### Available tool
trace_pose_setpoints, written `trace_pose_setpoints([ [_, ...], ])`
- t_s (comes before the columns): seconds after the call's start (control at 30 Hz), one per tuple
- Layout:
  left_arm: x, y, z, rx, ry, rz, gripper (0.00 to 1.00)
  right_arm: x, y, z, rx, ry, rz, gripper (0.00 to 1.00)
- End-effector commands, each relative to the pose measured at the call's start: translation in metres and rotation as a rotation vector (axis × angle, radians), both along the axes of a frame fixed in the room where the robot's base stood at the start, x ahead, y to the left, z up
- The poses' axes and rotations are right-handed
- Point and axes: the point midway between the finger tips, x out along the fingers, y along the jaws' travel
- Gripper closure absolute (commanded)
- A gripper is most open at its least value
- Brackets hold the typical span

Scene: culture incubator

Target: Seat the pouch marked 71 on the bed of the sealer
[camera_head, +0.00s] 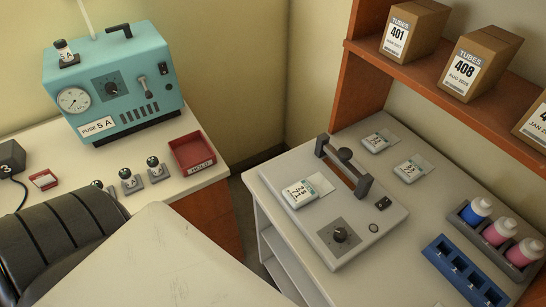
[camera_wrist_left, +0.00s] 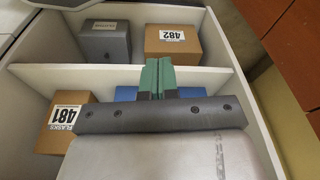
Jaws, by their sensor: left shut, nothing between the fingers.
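The sealer (camera_head: 364,225) is a light grey flat unit with a dark raised bar and handle, a dial and a switch, in the head view. A white pouch (camera_head: 300,194) with a printed label lies on its bed, left of the bar; its number is too small to read surely. Two similar pouches (camera_head: 375,141) and (camera_head: 411,169) lie on the counter behind the sealer, their numbers unclear. My left gripper (camera_wrist_left: 158,68) shows in the left wrist view with its green fingers shut and empty, over a white shelf unit. My right gripper is not in view.
Blue (camera_head: 465,273) and grey (camera_head: 509,258) racks stand right of the sealer, the grey one holding bottles. Boxes sit on the orange shelf (camera_head: 417,66). A teal machine (camera_head: 130,85) and red tray (camera_head: 174,157) are at left. The wrist view shows boxes 482 (camera_wrist_left: 172,47) and 481 (camera_wrist_left: 59,126).

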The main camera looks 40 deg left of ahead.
Motion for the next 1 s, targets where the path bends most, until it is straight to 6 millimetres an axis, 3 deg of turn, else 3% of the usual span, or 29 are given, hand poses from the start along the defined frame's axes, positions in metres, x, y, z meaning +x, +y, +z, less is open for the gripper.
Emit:
trace_pose_setpoints([
  [0.03,0.011,-0.001,0.025,0.0,-0.016,-0.002,1.0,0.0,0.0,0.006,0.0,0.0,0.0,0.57],
  [0.2,0.041,0.001,0.111,0.017,-0.067,-0.032,1.0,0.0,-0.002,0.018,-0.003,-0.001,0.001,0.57],
  [0.37,0.06,0.01,0.202,0.076,-0.142,-0.142,1.0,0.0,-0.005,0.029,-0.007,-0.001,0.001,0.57],
  [0.47,0.068,0.02,0.262,0.166,-0.221,-0.306,1.0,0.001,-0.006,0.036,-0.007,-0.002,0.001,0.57],
  [0.53,0.076,0.027,0.302,0.275,-0.294,-0.508,1.0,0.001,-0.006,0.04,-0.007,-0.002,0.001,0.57],
  [0.7,0.091,0.037,0.346,0.547,-0.424,-1.009,1.0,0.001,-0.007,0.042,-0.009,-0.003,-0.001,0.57],
  [1.0,0.105,0.054,0.371,1.05,-0.508,-1.934,1.0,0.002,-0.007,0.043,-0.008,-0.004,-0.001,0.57],
])
